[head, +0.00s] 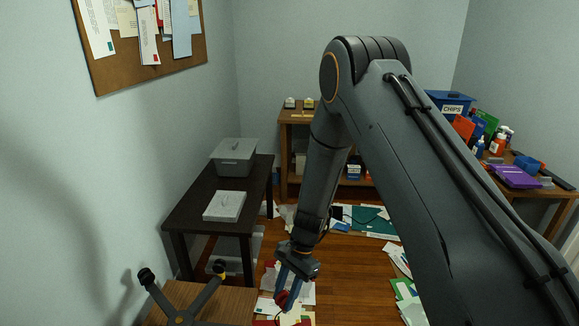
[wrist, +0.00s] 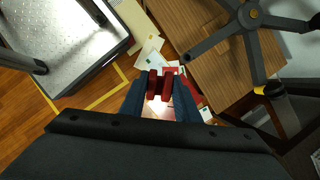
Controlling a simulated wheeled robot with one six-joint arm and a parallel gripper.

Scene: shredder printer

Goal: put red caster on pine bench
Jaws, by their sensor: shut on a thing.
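My gripper (head: 287,294) is shut on the red caster (head: 281,298) and holds it near the bottom middle of the head view. In the wrist view the red caster (wrist: 154,84) shows as two red wheels between the blue fingertips (wrist: 160,90). The brown wooden bench (head: 238,304), which I take as the pine bench, is just left of my gripper in the head view. In the wrist view the bench (wrist: 200,62) lies to the upper right of the caster. The caster is apart from the bench top in the picture; its height above it is hard to tell.
A dark star-shaped chair base (head: 180,317) lies on the bench and takes up part of its top. A dark table (head: 190,205) with grey boxes stands behind. Papers (head: 365,219) litter the floor. A grey-topped framed thing (wrist: 62,40) is upper left in the wrist view.

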